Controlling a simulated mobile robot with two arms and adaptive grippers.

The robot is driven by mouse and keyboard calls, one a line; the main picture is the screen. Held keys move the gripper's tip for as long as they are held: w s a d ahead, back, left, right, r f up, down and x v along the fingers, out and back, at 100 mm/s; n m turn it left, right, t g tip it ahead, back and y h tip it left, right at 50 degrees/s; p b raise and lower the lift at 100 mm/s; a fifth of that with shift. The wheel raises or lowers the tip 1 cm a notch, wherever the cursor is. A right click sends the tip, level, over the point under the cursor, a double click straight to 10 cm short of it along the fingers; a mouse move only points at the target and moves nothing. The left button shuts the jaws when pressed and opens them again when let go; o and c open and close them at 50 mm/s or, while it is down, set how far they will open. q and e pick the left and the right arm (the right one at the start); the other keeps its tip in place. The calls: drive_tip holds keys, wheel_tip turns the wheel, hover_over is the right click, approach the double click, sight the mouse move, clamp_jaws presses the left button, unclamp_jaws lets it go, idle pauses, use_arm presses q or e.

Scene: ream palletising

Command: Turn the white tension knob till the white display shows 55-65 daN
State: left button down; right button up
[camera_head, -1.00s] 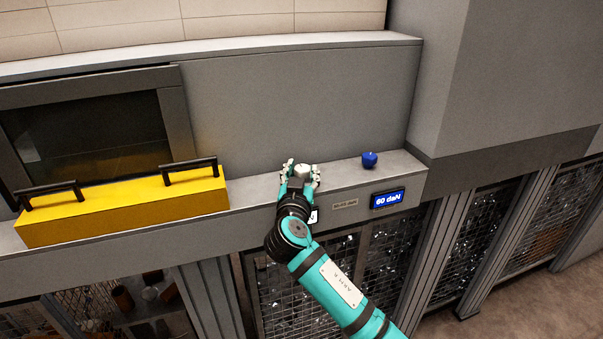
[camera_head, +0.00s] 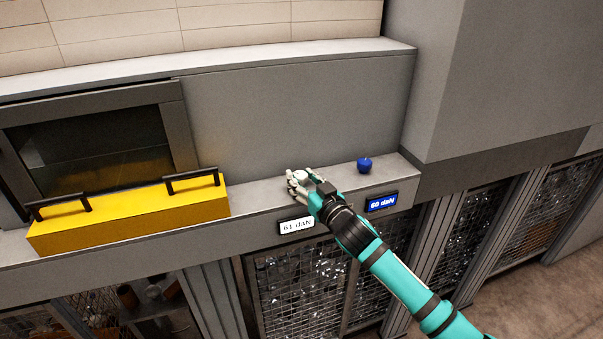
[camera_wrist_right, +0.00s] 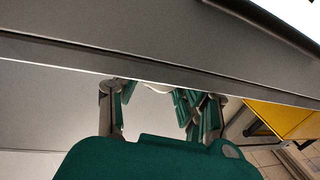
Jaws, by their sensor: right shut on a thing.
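The white tension knob (camera_head: 301,175) sits on the grey ledge, mostly hidden by the fingers of my right gripper (camera_head: 304,181). That gripper is shut on the knob, its arm coming in from the lower right. The white display (camera_head: 297,226) on the ledge's front face reads 61 daN. In the right wrist view the fingers (camera_wrist_right: 162,100) are around a pale rounded piece, of which only a sliver shows (camera_wrist_right: 157,87). My left gripper is not in view.
A blue knob (camera_head: 364,165) stands to the right on the ledge, above a blue display (camera_head: 381,204) reading 60 daN. A yellow box-like cover (camera_head: 130,215) with two black handles is to the left. Mesh panels (camera_head: 300,285) are below the ledge.

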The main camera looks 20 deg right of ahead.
drive_tip(key=shift+n+y, duration=0.3)
drive_tip(key=o, duration=1.2)
drive_tip(key=v, duration=1.2)
drive_tip(key=shift+d, duration=0.1)
